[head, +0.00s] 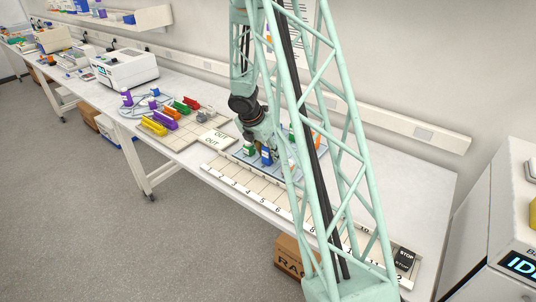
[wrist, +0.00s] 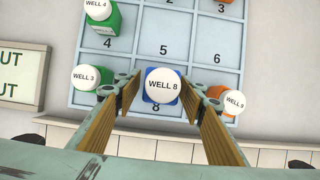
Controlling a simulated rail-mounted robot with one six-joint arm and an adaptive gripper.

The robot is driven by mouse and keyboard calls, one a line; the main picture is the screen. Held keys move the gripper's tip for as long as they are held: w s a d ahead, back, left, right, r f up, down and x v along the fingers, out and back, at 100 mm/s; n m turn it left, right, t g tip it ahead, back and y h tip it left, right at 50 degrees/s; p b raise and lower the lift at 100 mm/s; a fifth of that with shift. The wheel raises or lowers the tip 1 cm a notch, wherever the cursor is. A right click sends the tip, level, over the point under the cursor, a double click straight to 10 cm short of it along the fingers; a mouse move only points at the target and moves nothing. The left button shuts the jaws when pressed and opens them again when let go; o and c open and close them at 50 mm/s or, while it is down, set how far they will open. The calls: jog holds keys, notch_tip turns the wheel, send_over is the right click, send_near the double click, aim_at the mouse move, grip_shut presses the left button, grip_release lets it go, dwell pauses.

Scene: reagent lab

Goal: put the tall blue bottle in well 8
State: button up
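The blue bottle (wrist: 151,96) has a white cap reading "WELL 8". It stands upright in the cell marked 8 of the pale blue grid tray (wrist: 190,47). In the head view the blue bottle (head: 266,157) is under the end of my arm. My gripper (wrist: 163,92) is open, with one finger on each side of the bottle and a visible gap to each. Whether the fingertips reach down to cap height I cannot tell. The numbered strip of wells (head: 241,186) lies along the table's front edge; my column partly hides it, and its 8 shows beside the column.
A green bottle capped "WELL 3" (wrist: 86,77) stands close left of my gripper, and an orange bottle capped "WELL 9" (wrist: 235,101) close right. A green bottle capped "WELL 4" (wrist: 99,12) is farther back. An OUT panel (head: 215,139) lies left of the tray.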

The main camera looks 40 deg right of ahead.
jog(key=p+v, duration=0.2)
jog(key=v, duration=0.8)
jog(key=shift+d+r, duration=0.1)
jog(key=shift+r, duration=0.15)
jog(key=shift+p+v, duration=0.35)
jog(key=shift+v, duration=0.55)
jog(key=s+a+r+m, duration=0.4)
jog(key=s+a+r, duration=0.15)
jog(key=r, duration=0.25)
jog(key=s+a+r+m+t+y, duration=0.1)
jog(key=s+a+r+m, duration=0.25)
jog(key=a+r, duration=0.4)
jog(key=s+a+r+m, duration=0.4)
jog(key=s+a+r, duration=0.15)
jog(key=r, duration=0.35)
jog(key=s+a+r+m+t+y, duration=0.1)
jog(key=s+a+r+m, duration=0.2)
jog(key=s+a, duration=0.5)
jog(key=s+a+r+m+t+y, duration=0.1)
jog(key=s+a+r+m+y, duration=0.1)
jog(key=s+a+m, duration=0.3)
jog(key=s+a+r, duration=0.1)
jog(key=s+a, duration=0.3)
jog(key=s, duration=0.7)
jog(key=shift+a+m+y, duration=0.3)
jog(key=shift+a+m, duration=0.05)
